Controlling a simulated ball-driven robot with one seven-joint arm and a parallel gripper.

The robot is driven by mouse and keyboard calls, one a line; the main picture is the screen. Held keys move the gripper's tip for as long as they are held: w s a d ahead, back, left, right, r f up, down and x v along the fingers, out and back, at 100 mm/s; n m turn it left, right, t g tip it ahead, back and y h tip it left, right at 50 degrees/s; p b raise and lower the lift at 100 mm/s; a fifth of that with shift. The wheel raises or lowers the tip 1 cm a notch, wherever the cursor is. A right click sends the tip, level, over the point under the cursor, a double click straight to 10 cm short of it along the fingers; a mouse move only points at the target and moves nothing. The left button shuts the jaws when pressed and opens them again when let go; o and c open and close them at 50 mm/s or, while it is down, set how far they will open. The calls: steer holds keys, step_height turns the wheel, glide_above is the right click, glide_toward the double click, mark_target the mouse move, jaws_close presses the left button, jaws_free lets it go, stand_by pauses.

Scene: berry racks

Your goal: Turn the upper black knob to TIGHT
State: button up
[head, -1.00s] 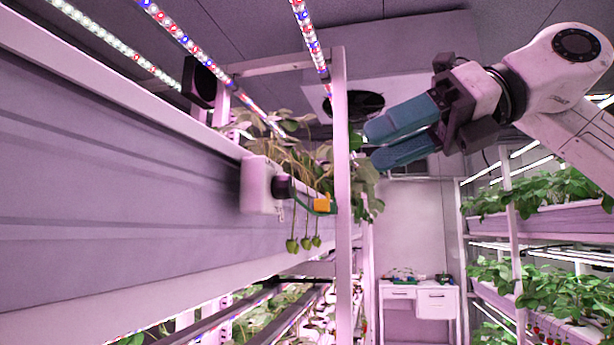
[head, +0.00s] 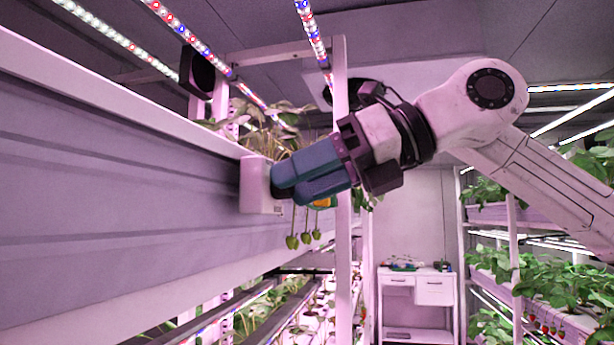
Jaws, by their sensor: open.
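A white box (head: 254,186) is fixed to the end of the long grow rack on the left. The black knob on its right face is now covered by my fingers, so I cannot see its pointer or any TIGHT mark. My gripper (head: 277,182) has two blue padded fingers. They reach in from the right, angled slightly down, with their tips at the box's right face, around or right beside the knob. The jaws are open, with a narrow gap between the fingers. I cannot tell whether they touch the knob.
A white rack post (head: 341,240) stands just behind my gripper. An orange part (head: 322,203) shows below the fingers, and green hanging berries (head: 292,241) lie below it. Another plant rack (head: 560,270) stands at the right, and a white desk (head: 417,288) stands at the back.

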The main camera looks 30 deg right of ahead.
steer(key=shift+c, duration=0.4)
jaws_close()
steer(key=m+y, duration=0.1)
steer(key=m, duration=0.1)
steer(key=m+g+y, duration=0.1)
steer(key=m, duration=0.2)
steer(key=m+g+y+b, duration=0.1)
steer(key=m, duration=0.1)
steer(key=shift+w+d+f+y, duration=0.25)
steer(key=shift+d+f+y, duration=0.05)
steer(key=shift+y, duration=0.1)
steer(key=m+y, duration=0.1)
steer(key=m, duration=0.1)
steer(key=m+y+b, duration=0.1)
steer(key=m, duration=0.1)
steer(key=shift+f+m, duration=0.2)
steer(key=shift+m, duration=0.2)
steer(key=shift+f+m+t+y+b, duration=0.1)
steer(key=shift+m+t+y+b, duration=0.45)
steer(key=shift+m, duration=1.55)
steer(key=shift+g+y, duration=0.25)
steer(key=shift+y, duration=0.1)
